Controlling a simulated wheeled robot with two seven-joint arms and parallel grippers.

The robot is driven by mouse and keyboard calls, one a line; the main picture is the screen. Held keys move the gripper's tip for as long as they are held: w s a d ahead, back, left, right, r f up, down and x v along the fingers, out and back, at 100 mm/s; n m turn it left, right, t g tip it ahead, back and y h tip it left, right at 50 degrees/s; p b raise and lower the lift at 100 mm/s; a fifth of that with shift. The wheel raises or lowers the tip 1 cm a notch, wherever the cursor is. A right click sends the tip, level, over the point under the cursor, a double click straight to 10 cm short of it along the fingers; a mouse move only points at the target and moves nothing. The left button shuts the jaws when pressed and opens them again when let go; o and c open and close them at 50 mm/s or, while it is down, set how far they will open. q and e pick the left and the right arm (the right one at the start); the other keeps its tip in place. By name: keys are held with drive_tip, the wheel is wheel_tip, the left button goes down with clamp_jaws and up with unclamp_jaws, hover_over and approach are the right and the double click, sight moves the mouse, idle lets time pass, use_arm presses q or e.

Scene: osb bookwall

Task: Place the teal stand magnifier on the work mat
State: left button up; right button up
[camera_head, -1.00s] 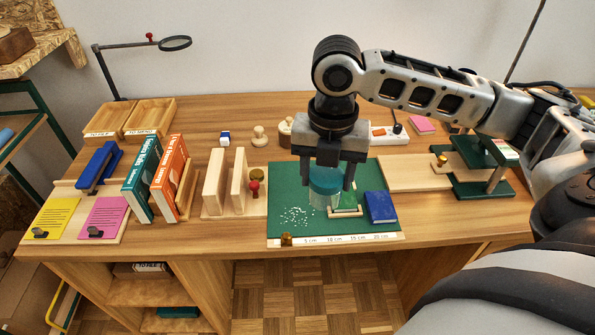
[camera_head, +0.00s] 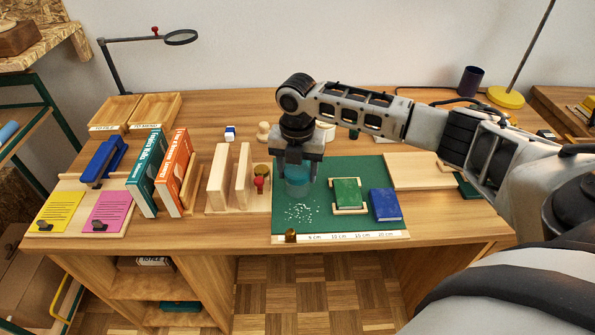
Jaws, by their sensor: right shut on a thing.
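My right gripper (camera_head: 298,169) points down and is shut on the teal stand magnifier (camera_head: 298,187), a short round piece with a teal top and a clear lower part. The magnifier is over the left part of the green work mat (camera_head: 330,220), just behind a patch of small white bits (camera_head: 299,213). I cannot tell whether its base touches the mat. The gripper fingers cover part of its sides. My left gripper is not in view.
Wooden uprights (camera_head: 220,178) and a red-knobbed piece (camera_head: 259,183) stand close to the left. A pale board (camera_head: 415,171) lies right.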

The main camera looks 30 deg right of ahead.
sight(298, 169)
drive_tip(key=shift+f, duration=0.4)
drive_tip(key=shift+f, duration=0.15)
drive_tip(key=o, duration=1.1)
wheel_tip(298, 169, up, 12)
